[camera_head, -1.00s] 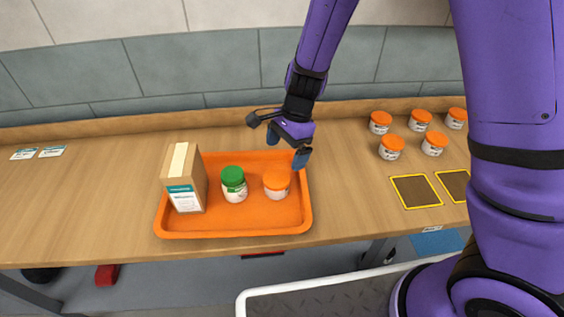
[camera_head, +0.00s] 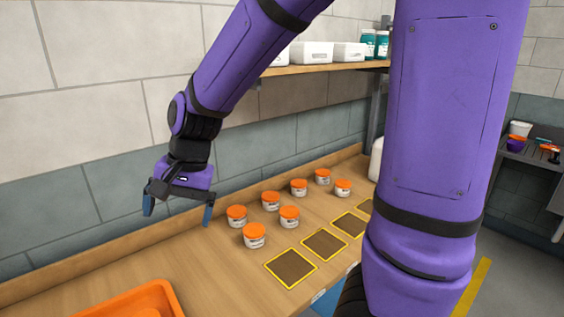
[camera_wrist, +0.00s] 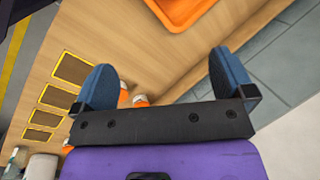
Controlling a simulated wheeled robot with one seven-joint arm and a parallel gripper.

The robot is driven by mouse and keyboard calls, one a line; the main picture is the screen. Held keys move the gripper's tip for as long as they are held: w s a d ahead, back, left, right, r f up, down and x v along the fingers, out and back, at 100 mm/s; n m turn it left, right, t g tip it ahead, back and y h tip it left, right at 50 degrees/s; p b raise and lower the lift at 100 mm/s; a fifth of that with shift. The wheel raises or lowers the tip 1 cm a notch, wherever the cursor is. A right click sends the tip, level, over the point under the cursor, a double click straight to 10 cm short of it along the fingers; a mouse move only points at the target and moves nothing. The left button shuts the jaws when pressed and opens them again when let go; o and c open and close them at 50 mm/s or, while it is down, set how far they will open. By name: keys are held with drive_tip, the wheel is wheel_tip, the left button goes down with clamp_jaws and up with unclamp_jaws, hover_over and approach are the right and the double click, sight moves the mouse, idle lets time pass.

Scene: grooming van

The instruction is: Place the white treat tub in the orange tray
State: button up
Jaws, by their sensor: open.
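Several white tubs with orange lids stand on the wooden counter in the head view, the closest one (camera_head: 254,240) at the front left of the group. I cannot tell which is the treat tub. My gripper (camera_head: 178,210) is open and empty, raised above the counter to the left of the tubs. The orange tray (camera_head: 140,297) shows only in part at the lower left of the head view; its contents are out of view. Its corner also shows in the wrist view (camera_wrist: 180,8). In the wrist view, orange lids (camera_wrist: 140,100) are partly hidden behind my gripper (camera_wrist: 165,78).
Yellow-edged dark squares (camera_head: 291,267) lie in a row along the counter's front, bare. A tiled wall runs behind the counter. A shelf (camera_head: 320,67) with white bins (camera_head: 311,53) hangs above the tubs. Counter between tray and tubs is clear.

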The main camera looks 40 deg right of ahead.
drive_tip(key=s+d+r+n+t+h, duration=0.1)
drive_tip(key=s+d+r+n+t, duration=0.1)
drive_tip(key=s+d+r, duration=0.3)
drive_tip(key=s+d+r+n+t+h, duration=0.2)
drive_tip(key=s+d+r+n, duration=0.2)
drive_tip(key=s, duration=0.6)
drive_tip(key=d+r, duration=0.2)
drive_tip(key=d, duration=0.1)
drive_tip(key=shift+s+n, duration=0.25)
drive_tip(key=shift+n, duration=0.15)
